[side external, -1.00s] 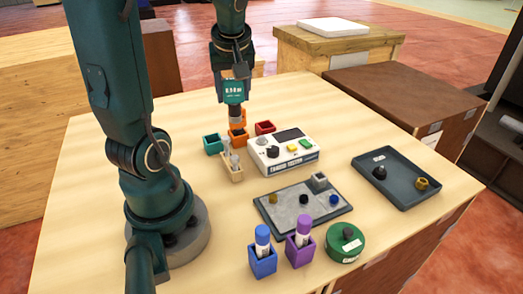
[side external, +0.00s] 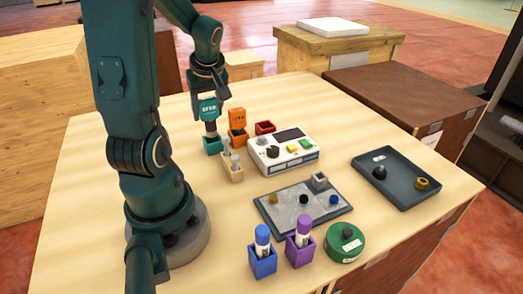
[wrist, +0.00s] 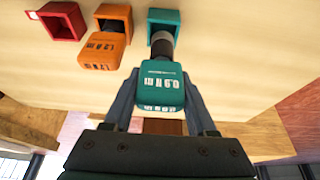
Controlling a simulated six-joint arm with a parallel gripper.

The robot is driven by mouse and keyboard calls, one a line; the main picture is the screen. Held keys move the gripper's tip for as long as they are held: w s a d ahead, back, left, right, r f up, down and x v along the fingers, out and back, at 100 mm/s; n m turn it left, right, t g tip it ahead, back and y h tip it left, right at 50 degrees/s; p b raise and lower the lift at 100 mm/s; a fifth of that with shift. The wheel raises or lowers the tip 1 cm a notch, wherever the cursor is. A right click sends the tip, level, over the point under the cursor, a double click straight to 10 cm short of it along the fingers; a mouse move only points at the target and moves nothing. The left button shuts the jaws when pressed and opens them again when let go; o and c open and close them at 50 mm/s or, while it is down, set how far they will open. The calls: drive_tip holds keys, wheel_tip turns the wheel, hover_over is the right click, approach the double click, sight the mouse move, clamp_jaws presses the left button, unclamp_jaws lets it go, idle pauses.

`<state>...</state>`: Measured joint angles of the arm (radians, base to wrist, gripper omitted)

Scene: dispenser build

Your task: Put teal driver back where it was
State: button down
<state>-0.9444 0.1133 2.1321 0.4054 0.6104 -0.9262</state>
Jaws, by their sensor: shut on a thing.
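My gripper (wrist: 160,105) is shut on the teal driver (wrist: 160,88), which also shows in the side view (side external: 209,108). The driver is upright with its dark shaft downward. The teal holder (side external: 213,146) is directly below it, and it shows at the top of the wrist view (wrist: 178,16). The shaft's lower end is at the holder's opening; how far inside it reaches I cannot tell. The orange driver (side external: 237,119) stands in the orange holder (side external: 238,139) just to the right.
An empty red holder (side external: 265,128) is beyond the orange one. A wooden block holder (side external: 232,170) with grey pieces stands close in front. A white tester box (side external: 284,155) is to the right.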

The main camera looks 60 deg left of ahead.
drive_tip(key=shift+f, duration=0.2)
drive_tip(key=shift+f, duration=0.15)
drive_tip(key=shift+f, duration=0.4)
drive_tip(key=shift+f, duration=0.1)
drive_tip(key=shift+c, duration=2.4)
unclamp_jaws()
